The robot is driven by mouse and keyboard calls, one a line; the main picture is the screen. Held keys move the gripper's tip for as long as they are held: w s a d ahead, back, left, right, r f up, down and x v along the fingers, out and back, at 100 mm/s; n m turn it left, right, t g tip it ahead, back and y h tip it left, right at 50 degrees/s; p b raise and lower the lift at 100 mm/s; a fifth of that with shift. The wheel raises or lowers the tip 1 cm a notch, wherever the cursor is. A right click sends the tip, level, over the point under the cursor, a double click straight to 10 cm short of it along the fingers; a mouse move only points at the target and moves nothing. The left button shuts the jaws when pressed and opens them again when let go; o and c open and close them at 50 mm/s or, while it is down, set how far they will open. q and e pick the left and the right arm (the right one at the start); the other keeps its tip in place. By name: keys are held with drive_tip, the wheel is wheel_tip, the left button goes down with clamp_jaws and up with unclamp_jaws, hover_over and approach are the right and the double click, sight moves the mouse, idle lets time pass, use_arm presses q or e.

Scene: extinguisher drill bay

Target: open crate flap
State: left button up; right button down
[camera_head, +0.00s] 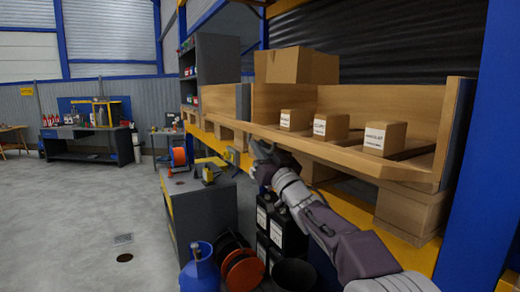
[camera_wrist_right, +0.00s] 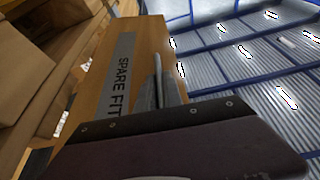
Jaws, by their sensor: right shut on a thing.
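A long wooden crate (camera_head: 455,110) sits on the rack shelf, its inside showing from the front. Its front flap (camera_head: 340,158) is a long board along the front, apparently lowered outward; its exact angle is hard to tell. In the right wrist view the flap (camera_wrist_right: 150,45) carries a grey label reading "SPARE FIT", partly cut off by my gripper. My right gripper (camera_head: 258,150) is at the flap's front edge, left of its middle. The fingers (camera_wrist_right: 163,85) are shut on that edge in the wrist view. My left gripper is not in view.
Small labelled cartons (camera_head: 331,126) stand inside the crate, and a larger carton (camera_head: 297,65) rises behind. A blue rack post (camera_head: 485,140) stands at right. Below are a grey cabinet (camera_head: 205,215), a blue gas cylinder (camera_head: 200,270) and reels (camera_head: 243,270). Floor at left is clear.

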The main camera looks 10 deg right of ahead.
drive_tip(key=shift+r, duration=0.2)
drive_tip(key=c, duration=1.5)
unclamp_jaws()
drive_tip(key=shift+s, duration=0.1)
drive_tip(key=shift+a, duration=0.1)
drive_tip(key=shift+s+d+f+b, duration=0.25)
drive_tip(key=shift+s+f+b, duration=0.05)
drive_tip(key=shift+f+b, duration=0.1)
drive_tip(key=b+v, duration=0.3)
drive_tip(key=v, duration=0.5)
drive_tip(key=shift+s+r, duration=0.15)
